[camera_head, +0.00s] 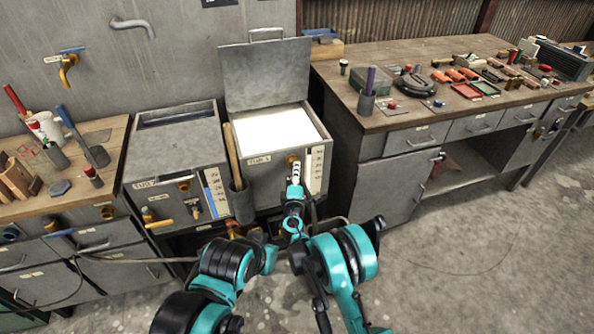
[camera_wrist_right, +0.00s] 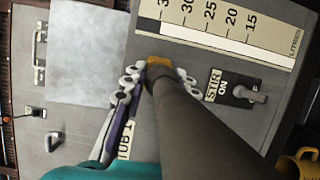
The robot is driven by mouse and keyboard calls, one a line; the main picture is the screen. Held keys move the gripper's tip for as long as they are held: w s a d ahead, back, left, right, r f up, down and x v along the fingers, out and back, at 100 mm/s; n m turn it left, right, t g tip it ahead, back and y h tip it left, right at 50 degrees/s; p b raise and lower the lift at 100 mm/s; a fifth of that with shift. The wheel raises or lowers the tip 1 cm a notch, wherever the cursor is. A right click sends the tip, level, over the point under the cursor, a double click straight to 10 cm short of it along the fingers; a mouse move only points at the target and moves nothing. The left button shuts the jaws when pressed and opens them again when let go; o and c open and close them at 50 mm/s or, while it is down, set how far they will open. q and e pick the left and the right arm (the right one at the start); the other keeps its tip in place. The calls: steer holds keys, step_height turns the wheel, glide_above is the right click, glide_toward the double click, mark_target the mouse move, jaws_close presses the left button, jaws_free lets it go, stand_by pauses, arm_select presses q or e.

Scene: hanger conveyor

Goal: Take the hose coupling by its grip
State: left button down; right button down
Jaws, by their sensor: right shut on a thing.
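The hose coupling shows as a brass-coloured end (camera_wrist_right: 157,60) in the right wrist view, at the tip of a thick dark hose (camera_wrist_right: 195,120). It also shows as a small brass piece (camera_head: 292,160) at the front of the right tub in the head view. My right gripper (camera_wrist_right: 158,78) is shut on the coupling, with its pale, linked fingers on both sides of it. In the head view my right gripper (camera_head: 295,176) reaches up against the tub front. Part of the coupling is hidden by the hose and fingers. My left arm shows, but its gripper cannot be made out.
The right tub (camera_head: 318,148) has its lid (camera_head: 265,75) raised and white contents. A grey tub (camera_head: 175,155) stands to its left. A STIR switch (camera_wrist_right: 245,95) is beside the level scale (camera_wrist_right: 235,28). Benches with tools (camera_head: 400,118) stand on both sides; floor is clear at right.

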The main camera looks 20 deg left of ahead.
steer(key=shift+s+d, duration=0.55)
steer(key=shift+s, duration=0.25)
steer(key=shift+s+d, duration=0.55)
steer(key=shift+s, duration=0.25)
